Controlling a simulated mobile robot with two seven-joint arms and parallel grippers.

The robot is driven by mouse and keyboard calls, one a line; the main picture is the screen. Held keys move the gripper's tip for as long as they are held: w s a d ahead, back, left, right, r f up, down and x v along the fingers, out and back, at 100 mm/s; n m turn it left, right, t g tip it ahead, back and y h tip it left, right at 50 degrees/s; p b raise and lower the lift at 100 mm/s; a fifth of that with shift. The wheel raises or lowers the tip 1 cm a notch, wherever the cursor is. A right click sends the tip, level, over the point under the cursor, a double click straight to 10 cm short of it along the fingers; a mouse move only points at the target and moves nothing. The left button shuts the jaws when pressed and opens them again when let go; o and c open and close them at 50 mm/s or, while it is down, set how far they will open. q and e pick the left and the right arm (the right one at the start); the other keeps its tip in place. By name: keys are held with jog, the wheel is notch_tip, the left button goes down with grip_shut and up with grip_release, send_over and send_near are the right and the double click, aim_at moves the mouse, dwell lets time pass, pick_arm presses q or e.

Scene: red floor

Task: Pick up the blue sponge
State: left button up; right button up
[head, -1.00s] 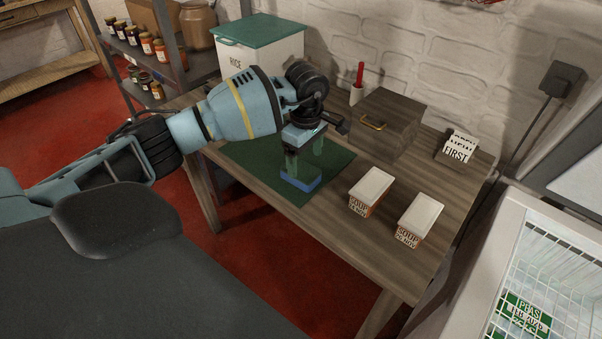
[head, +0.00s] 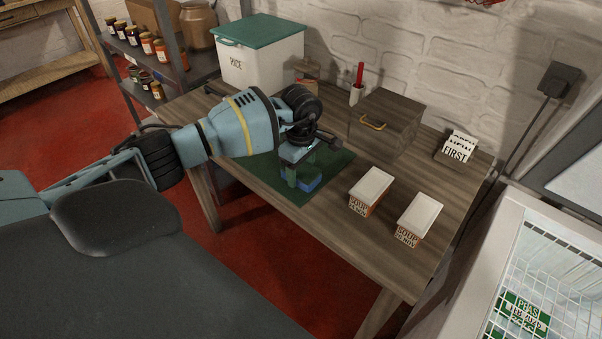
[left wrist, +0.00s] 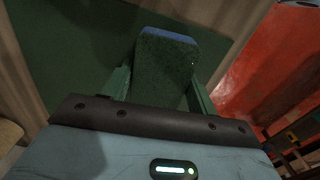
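The blue sponge (head: 312,183) lies on the dark green mat (head: 262,174) on the wooden table. In the left wrist view its dark green top face (left wrist: 165,72) shows, with a blue band at the far end. My left gripper (head: 300,171) points down over it, with one green finger on each side. In the left wrist view the fingers (left wrist: 162,88) lie close along the sponge's two sides; whether they press on it cannot be told. The near finger hides part of the sponge in the head view. My right gripper is out of view.
Two white-lidded soup boxes (head: 371,188) (head: 420,217) stand to the right of the mat. A wooden box (head: 388,125), a red-handled item in a white holder (head: 358,82) and a rice bin (head: 262,62) are behind. An open freezer (head: 505,225) stands at the right.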

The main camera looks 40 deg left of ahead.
aim_at(301, 168)
pick_arm(q)
jog(key=c, duration=0.5)
jog(key=shift+r, duration=0.15)
jog(key=shift+r, duration=0.55)
notch_tip(301, 168, up, 2)
jog(key=shift+r, duration=0.15)
jog(key=s+d, duration=0.2)
jog(key=d, duration=0.2)
jog(key=s+d+r, duration=0.1)
jog(key=s+d, duration=0.2)
jog(key=d, duration=0.2)
jog(key=s+d+b, duration=0.1)
jog(key=s+d, duration=0.2)
jog(key=d, duration=0.2)
jog(key=shift+r, duration=0.15)
